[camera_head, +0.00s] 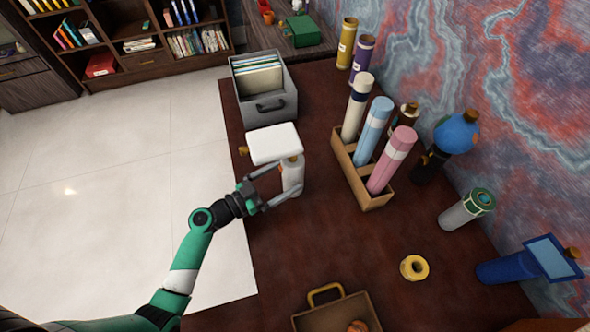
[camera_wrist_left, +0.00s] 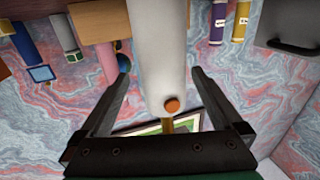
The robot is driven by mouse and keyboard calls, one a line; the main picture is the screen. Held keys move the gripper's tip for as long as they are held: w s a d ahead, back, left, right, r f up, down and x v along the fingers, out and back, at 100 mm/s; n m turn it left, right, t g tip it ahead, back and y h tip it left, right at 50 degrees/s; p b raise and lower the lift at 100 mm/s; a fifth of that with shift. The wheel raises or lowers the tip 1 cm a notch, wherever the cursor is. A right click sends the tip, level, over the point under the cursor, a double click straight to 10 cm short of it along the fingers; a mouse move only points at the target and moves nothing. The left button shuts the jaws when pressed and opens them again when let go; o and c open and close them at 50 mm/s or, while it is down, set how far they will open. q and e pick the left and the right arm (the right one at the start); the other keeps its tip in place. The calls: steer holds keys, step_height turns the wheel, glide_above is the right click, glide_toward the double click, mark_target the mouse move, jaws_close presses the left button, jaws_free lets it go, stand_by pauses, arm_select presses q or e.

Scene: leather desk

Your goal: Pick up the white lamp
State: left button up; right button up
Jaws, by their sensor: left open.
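The white lamp (camera_head: 275,144) stands near the left edge of the dark leather desk, with a square white head on top of a paler upright body. My left gripper (camera_head: 282,199) is open at the lamp's body, with one finger on each side. In the left wrist view, the lamp's white body (camera_wrist_left: 158,50) lies between the two spread fingers of my left gripper (camera_wrist_left: 160,85), with an orange-brown knob at its end. I cannot tell whether either finger touches it. My right gripper is not seen.
A grey file box (camera_head: 268,110) stands just behind the lamp. A wooden rack (camera_head: 374,199) with rolled tubes stands to its right. A yellow tape roll (camera_head: 414,267) and an open case (camera_head: 372,314) lie nearer the front. The desk between lamp and case is clear.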

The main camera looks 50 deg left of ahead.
mark_target(302, 164)
arm_select(q)
steer(key=shift+w+d, duration=0.2)
steer(key=shift+w, duration=0.45)
steer(key=w, duration=0.3)
steer(key=w+r, duration=0.1)
steer(key=w, duration=0.1)
steer(key=shift+w+d, duration=0.2)
steer(key=shift+d, duration=0.05)
jaws_close()
